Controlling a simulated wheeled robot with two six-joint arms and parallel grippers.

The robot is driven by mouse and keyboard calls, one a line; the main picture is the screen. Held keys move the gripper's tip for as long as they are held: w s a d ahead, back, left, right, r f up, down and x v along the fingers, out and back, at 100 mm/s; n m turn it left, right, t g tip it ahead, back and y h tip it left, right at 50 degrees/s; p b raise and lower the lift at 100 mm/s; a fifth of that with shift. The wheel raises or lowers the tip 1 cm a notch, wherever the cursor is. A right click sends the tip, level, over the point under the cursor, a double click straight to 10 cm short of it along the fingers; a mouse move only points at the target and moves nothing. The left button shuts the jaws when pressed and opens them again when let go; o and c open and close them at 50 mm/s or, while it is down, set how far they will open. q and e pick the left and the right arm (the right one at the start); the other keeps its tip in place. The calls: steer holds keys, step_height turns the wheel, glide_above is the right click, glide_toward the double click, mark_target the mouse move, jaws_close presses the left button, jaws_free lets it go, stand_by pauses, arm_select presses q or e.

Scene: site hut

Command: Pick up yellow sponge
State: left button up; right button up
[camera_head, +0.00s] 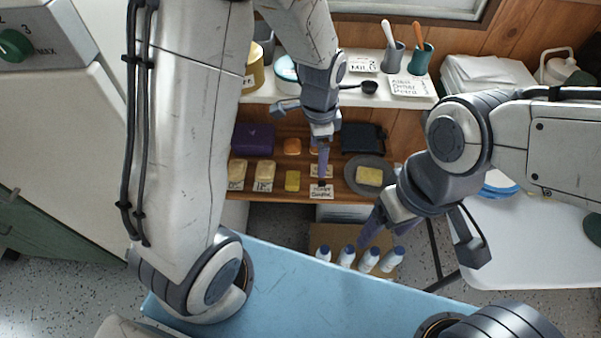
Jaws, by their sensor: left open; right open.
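A yellow block (292,181) that looks like a sponge lies on the wooden shelf. A second yellow block (369,175) lies on a dark round plate (388,182) at the right of that shelf. I cannot tell for sure which is the sponge. My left gripper (323,168) is open, pointing down over the shelf, to the right of the first block and left of the plate. It holds nothing that I can see. My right gripper (372,228) is open, in front of the shelf, below the plate in the picture and above several white bottles.
Two pale tan blocks (265,171), small orange items (292,146), label cards (321,191), a purple box (252,138) and a black item (363,139) share the wooden shelf (340,195). Above is a white shelf with cups (394,57). White bottles (368,261) stand below. A white table (530,250) is right.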

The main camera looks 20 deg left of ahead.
arm_select(q)
steer(key=w+a+f+m+b, duration=0.2)
steer(key=w+a+f, duration=0.3)
steer(key=a+f, duration=0.45)
glide_above(293, 178)
steer(key=shift+m, duration=0.3)
steer(key=f, duration=0.6)
steer(key=shift+w+d, duration=0.15)
steer(key=shift+w, duration=0.05)
steer(key=shift+s+a+f, duration=0.1)
steer(key=shift+s+f, duration=0.05)
steer(key=shift+f, duration=1.35)
steer(key=shift+s+a+f, duration=0.1)
steer(key=shift+f, duration=1.35)
steer(key=c, duration=1.2)
